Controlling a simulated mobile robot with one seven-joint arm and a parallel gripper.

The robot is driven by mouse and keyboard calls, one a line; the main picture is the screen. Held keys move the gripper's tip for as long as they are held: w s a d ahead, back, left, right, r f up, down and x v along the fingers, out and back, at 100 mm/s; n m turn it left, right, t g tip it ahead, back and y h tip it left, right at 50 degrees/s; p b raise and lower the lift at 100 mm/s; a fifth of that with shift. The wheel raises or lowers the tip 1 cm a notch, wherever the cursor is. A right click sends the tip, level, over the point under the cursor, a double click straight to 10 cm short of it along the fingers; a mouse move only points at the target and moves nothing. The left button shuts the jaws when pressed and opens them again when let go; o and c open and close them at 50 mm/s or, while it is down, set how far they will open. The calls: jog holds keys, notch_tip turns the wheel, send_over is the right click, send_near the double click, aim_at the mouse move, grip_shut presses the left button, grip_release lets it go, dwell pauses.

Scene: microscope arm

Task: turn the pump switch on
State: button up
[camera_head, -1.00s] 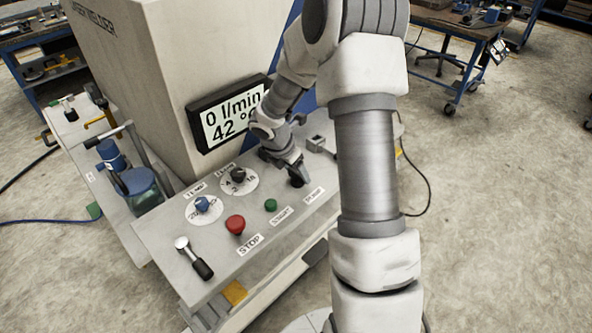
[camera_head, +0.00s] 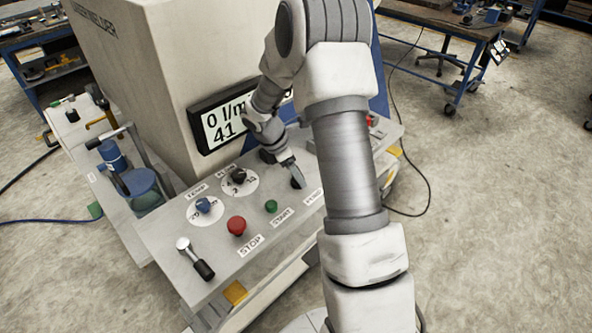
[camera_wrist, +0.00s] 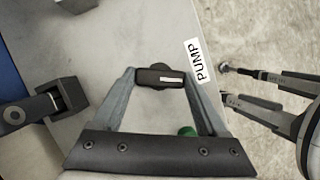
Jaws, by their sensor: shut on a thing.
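The pump switch (camera_wrist: 152,77) is a dark knob with a white mark, beside the PUMP label (camera_wrist: 198,65) on the grey panel. In the wrist view its long side spans the gap between my fingertips. My gripper (camera_wrist: 160,75) is shut on it, one finger at each end. In the head view my gripper (camera_head: 292,174) reaches down to the panel's right part, and the switch is mostly hidden. The display (camera_head: 222,120) reads 0 l/min, with 41 below and the rest covered by my arm.
The sloped panel (camera_head: 170,236) also carries a red STOP button (camera_head: 236,225), a green START button (camera_head: 271,207), a blue TEMP knob (camera_head: 203,205), a black dial knob (camera_head: 238,175) and a lever (camera_head: 195,259) at left. The white cabinet (camera_head: 140,60) rises behind.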

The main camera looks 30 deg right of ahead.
jog(key=m, duration=0.2)
jog(key=m+g, duration=0.1)
jog(key=m, duration=0.1)
jog(key=m+g, duration=0.1)
jog(key=m, duration=0.1)
jog(key=shift+w+d+m+y+p, duration=0.1)
jog(key=shift+w+m+y+p, duration=0.2)
jog(key=shift+y, duration=0.1)
jog(key=m+g+y, duration=0.1)
jog(key=m, duration=0.2)
jog(key=m+y, duration=0.1)
jog(key=m, duration=0.2)
jog(key=shift+d+g, duration=0.15)
jog(key=shift+g, duration=0.25)
jog(key=shift+m, duration=0.3)
jog(key=o, duration=1.3)
jog(key=shift+r, duration=0.1)
jog(key=v, duration=1.7)
jog(key=shift+r, duration=0.15)
